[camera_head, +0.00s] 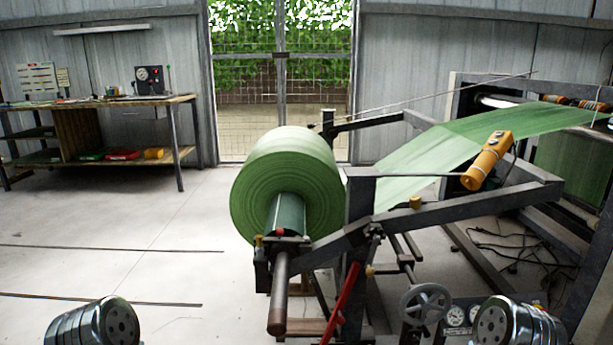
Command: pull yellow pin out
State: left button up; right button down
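A small yellow piece (258,240) stands at the bearing block, at the near end of the green roll's shaft. A yellow-brass knob (416,202) sits on the dark frame arm right of the roll, and a smaller brass knob (370,271) is on the frame below it. I cannot tell which of these is the yellow pin. The large green roll (286,185) hangs on its shaft (279,290). Neither gripper is in view; only rounded metal parts of my arms show at the bottom left and bottom right.
A green web (440,155) runs from the roll to the machine at right. A yellow pendant control (487,160) hangs over the frame. A red lever (341,302), handwheel (425,303) and gauges (455,316) stand low in front. A workbench (100,102) is at back left; the left floor is mostly clear.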

aim_at(259, 246)
jog(key=i+j+z, duration=0.35)
jog(key=j, duration=0.3)
jog(key=i+j+z, duration=0.15)
jog(key=j, duration=0.25)
jog(key=i, duration=0.1)
